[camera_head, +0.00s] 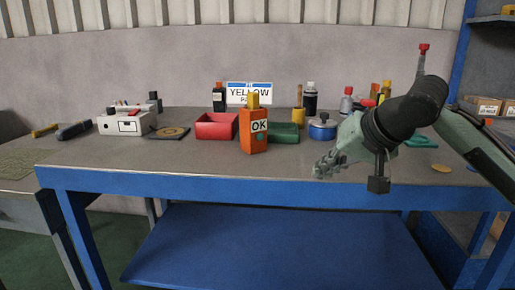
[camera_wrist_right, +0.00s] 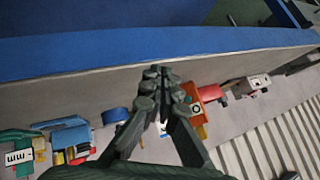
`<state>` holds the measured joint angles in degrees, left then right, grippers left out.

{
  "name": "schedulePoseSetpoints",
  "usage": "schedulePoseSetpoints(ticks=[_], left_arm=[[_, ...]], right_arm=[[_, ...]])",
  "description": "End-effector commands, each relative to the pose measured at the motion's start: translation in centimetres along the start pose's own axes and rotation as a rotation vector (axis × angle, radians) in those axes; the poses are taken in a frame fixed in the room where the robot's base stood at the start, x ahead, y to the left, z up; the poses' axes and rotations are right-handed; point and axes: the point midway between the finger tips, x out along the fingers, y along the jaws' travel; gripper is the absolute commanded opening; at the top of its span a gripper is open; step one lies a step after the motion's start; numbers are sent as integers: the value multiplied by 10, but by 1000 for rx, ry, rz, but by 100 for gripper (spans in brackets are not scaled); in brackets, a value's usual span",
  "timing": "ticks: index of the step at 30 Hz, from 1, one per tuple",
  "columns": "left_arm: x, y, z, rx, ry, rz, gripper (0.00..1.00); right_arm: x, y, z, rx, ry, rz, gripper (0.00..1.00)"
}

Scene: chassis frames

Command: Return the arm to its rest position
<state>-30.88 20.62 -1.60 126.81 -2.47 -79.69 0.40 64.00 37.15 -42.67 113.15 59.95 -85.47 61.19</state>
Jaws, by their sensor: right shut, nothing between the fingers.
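My right gripper (camera_head: 330,163) hangs over the front right part of the workbench, its arm coming in from the right. It is shut with nothing between its fingers. In the right wrist view its closed fingers (camera_wrist_right: 158,85) point toward the bench's front edge. An orange block (camera_head: 253,132) with an OK label stands left of the gripper, apart from it. My left gripper is not in view.
The blue-framed workbench (camera_head: 200,184) has a clear front strip. A white box (camera_head: 127,123) is at left.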

Motion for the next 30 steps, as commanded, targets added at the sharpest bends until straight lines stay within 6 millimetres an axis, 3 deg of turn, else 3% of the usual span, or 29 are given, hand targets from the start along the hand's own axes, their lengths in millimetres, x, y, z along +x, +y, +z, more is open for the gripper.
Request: schedulePoseSetpoints(ticks=[3,7,17,23,30], left_arm=[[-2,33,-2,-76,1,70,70],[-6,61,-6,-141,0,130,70],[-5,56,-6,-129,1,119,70],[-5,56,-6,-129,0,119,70],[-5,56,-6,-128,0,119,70]], right_arm=[[0,0,0,0,0,0,0],[3,1,3,-2,-4,-1,0],[60,30,56,-76,-16,-12,0],[99,69,112,-116,-22,15,0],[131,160,223,-155,-73,161,0]])
